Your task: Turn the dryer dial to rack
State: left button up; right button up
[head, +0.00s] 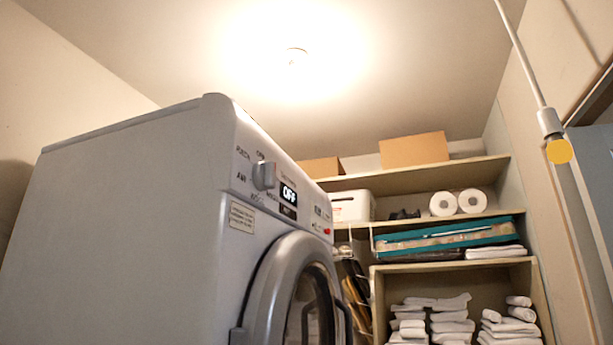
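The dryer (140,210) is a large grey machine filling the left half of the head view, seen from below at an angle. Its dial (264,175) is a grey knob on the upper front panel, with small printed labels around it that are hard to read. The round door (290,290) below the panel looks shut. Neither of my grippers shows in this view.
Wooden shelves (480,265) at the back right hold folded white towels (453,322), paper rolls (457,203), a teal item (445,238) and cardboard boxes (413,149). A hanging rod with a yellow end (559,151) is at right. Open space lies before the dryer's front.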

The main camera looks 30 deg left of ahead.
aim_at(263, 174)
jog(key=i, duration=1.1)
jog(key=u, duration=2.15)
